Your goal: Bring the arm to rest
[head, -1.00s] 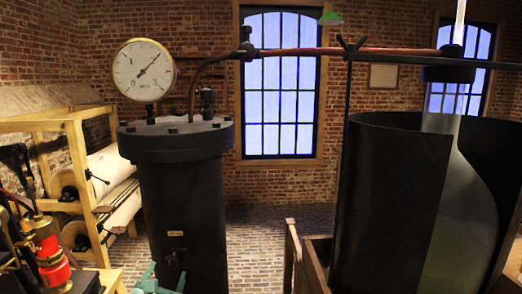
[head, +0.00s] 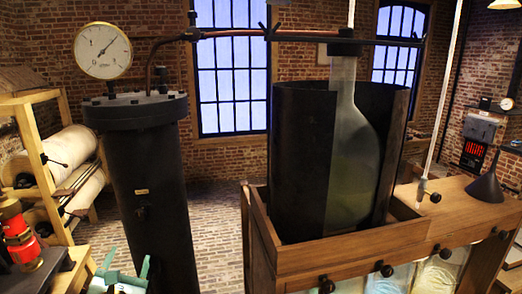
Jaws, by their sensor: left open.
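My left gripper (head: 125,272) is the teal shape at the bottom edge of the head view, left of centre. Its two fingers point up and stand apart, with nothing seen between them. It appears in front of the foot of the black cylinder (head: 150,190); whether it touches anything cannot be told. The rest of that arm is cut off by the frame. My right gripper is not in view.
A wooden bench (head: 350,247) with a dark open vessel (head: 300,160) and glass jars (head: 440,270) stands at the right. A wooden rack with rolls (head: 62,150) and a red lantern (head: 18,240) are at the left. Brick floor (head: 212,220) shows between.

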